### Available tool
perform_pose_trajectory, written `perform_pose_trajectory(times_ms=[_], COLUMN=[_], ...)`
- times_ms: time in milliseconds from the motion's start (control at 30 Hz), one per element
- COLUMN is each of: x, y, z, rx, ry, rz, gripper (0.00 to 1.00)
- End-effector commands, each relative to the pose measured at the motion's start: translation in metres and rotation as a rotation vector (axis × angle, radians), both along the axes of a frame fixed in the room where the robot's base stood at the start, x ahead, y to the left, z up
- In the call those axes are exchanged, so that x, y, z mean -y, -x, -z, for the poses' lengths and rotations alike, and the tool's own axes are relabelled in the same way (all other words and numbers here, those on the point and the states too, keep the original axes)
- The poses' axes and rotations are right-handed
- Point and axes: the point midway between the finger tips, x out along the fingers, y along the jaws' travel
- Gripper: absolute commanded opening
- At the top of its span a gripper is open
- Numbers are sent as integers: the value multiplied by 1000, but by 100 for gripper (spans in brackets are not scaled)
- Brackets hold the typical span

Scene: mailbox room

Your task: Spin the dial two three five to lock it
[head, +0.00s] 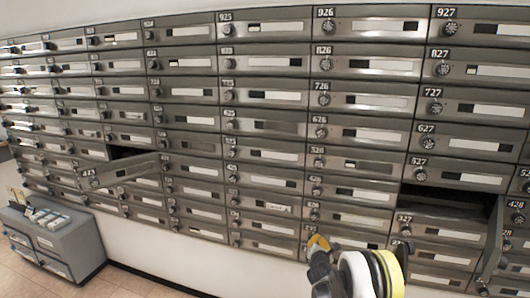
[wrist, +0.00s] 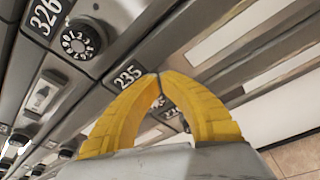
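The number plate 235 (wrist: 127,75) shows in the wrist view just left of my fingertips. Its dial is not visible; my yellow fingers cover the area beside the plate. My gripper (wrist: 159,80) has its two yellow fingertips together, close to the mailbox front. Whether anything is held between the tips cannot be seen. In the head view my gripper (head: 318,243) is at the bottom, right of centre, in front of the lower mailbox rows. The black dial under plate 326 (wrist: 80,40) shows at upper left in the wrist view, apart from the fingers.
The wall is filled with grey mailboxes with dials. One door (head: 120,172) hangs open at left. An open compartment (head: 440,199) is at right, with a door (head: 491,240) sticking out beside it. A grey cabinet (head: 50,240) stands on the floor at lower left.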

Motion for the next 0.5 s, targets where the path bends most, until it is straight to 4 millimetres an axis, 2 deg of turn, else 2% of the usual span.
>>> perform_pose_trajectory(times_ms=[167, 500], x=[2, -11], y=[4, 44], z=[-3, -3], rx=[1, 2], ry=[0, -1], rz=[0, 0], gripper=[0, 0])
